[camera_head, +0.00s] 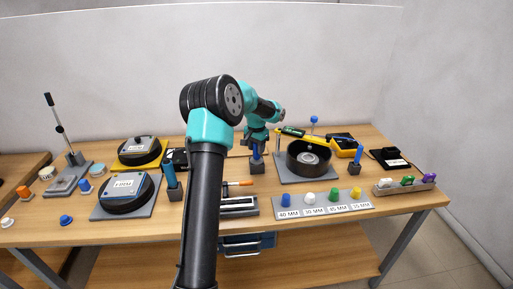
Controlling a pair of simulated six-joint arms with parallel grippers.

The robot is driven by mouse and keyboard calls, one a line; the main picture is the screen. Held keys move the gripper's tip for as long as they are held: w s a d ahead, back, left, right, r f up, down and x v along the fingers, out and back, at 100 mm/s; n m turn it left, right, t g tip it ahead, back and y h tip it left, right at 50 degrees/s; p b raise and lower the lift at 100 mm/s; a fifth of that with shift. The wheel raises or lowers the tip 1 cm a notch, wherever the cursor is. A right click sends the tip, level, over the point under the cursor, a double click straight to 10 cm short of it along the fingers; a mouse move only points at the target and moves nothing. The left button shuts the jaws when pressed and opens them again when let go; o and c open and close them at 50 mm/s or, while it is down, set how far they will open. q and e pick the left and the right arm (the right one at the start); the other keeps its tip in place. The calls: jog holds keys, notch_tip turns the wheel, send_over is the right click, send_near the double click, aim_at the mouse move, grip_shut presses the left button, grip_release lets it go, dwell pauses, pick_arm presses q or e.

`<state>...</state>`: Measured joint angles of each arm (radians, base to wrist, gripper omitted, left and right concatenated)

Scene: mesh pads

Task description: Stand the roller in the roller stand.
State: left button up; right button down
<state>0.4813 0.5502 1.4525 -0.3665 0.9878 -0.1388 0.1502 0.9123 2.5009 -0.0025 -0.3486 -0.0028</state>
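My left gripper (257,141) is at the back middle of the table, pointing down just above a blue upright piece (256,153) in a dark block (257,166). Its fingers are too small and dark to tell whether they are open or touch the blue piece. Similar dark blocks with blue uprights stand at the left (174,191) and right (355,168). I cannot tell for certain which thing is the roller or the roller stand. An orange-handled tool (245,183) lies near the middle, partly beside my arm. My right gripper is not in view.
A round black pan (293,159) stands on a grey plate right of the gripper, with a yellow bar (301,133) behind it. Labelled coloured knobs sit on a front strip (338,206). Two round black devices (126,203) (139,159) are at left. My arm covers the centre-left.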

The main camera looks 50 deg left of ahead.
pick_arm(q)
jog(key=o, duration=0.4)
notch_tip(320, 180, up, 17)
jog(key=shift+s+r, duration=0.15)
jog(key=shift+r, duration=0.05)
dwell(0.5)
dwell(0.3)
